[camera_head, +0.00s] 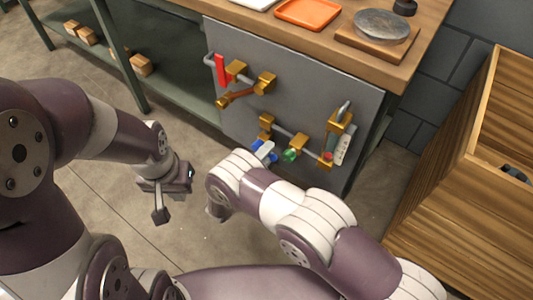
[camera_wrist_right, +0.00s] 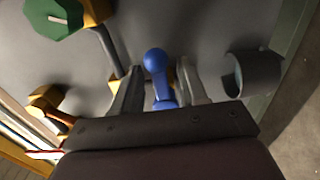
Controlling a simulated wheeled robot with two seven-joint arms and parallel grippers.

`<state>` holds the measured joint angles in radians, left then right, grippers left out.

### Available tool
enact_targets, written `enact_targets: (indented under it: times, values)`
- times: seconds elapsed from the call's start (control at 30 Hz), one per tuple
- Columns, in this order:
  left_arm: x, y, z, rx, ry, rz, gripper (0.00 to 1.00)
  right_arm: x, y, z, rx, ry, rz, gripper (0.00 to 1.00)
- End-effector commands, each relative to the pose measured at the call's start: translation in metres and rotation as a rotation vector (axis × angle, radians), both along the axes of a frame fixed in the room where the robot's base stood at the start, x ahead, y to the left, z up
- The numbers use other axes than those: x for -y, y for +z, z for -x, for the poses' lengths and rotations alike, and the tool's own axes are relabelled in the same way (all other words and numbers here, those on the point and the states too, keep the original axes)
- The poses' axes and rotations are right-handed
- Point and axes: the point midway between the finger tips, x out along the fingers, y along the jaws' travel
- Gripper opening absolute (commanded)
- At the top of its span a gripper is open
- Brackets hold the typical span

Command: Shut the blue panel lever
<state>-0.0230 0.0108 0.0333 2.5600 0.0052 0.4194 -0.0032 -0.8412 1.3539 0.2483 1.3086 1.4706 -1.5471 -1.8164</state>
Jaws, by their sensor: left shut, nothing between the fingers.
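The blue panel lever (camera_wrist_right: 157,63) has a round knob end and stands between the two fingers of my right gripper (camera_wrist_right: 158,82) in the right wrist view. The fingers are open on either side of it, and I see gaps rather than a firm hold. In the head view blue parts (camera_head: 257,144) show low on the grey panel (camera_head: 300,92), partly hidden beside my right wrist. My left gripper (camera_head: 161,213) is shut and empty, hanging over the floor left of the panel.
A green knob (camera_head: 290,155), a red handle (camera_head: 221,70) and an orange lever (camera_head: 235,97) are on the panel near gold fittings. A grey pipe end (camera_wrist_right: 252,73) is close beside my right fingers. A wooden crate (camera_head: 480,140) stands at right.

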Motion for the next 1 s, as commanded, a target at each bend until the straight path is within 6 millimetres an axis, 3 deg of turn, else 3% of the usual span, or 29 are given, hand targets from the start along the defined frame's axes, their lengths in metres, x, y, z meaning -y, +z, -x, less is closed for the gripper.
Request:
enact_targets:
  times: [0.27,0.7,1.0]
  values:
    - [0.000,0.003,0.000,0.000,0.000,0.000,0.00,-0.005,0.001,0.007,0.001,0.001,-0.001,0.43]
    - [0.000,0.017,0.000,0.000,0.000,0.000,0.00,-0.067,0.001,0.091,0.001,0.003,0.000,0.43]
    - [0.000,0.017,0.000,0.000,0.000,0.000,0.00,-0.075,0.000,0.103,0.001,-0.001,-0.001,0.43]
